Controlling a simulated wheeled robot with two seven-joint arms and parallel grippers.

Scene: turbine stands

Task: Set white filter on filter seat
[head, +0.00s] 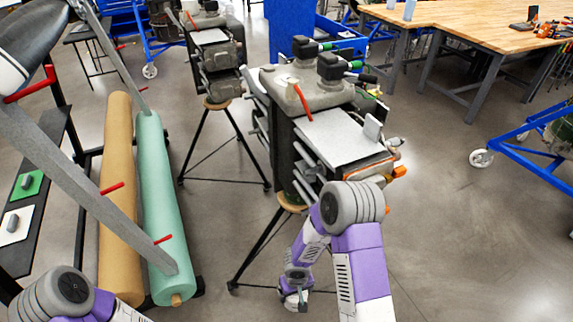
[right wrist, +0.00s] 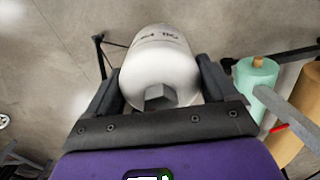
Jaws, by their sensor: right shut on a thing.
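In the right wrist view my right gripper (right wrist: 160,88) is shut on the white filter (right wrist: 162,60), a white rounded cylinder with dark lettering and a grey hexagonal end. In the head view my right gripper (head: 297,284) hangs low in front of the nearer turbine stand (head: 318,92), beside its tripod legs. The filter (head: 292,300) shows there only as a small white shape, partly hidden by the gripper. I cannot tell which part of the stand is the filter seat. My left arm enters at the lower left; its gripper is out of view.
A second turbine stand (head: 212,55) stands behind. A tan roll (head: 116,190) and a green roll (head: 163,200) lie in a rack at left. A wooden workbench (head: 475,25) is at the back right, and a blue wheeled frame (head: 525,145) at right. Floor right of the stand is open.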

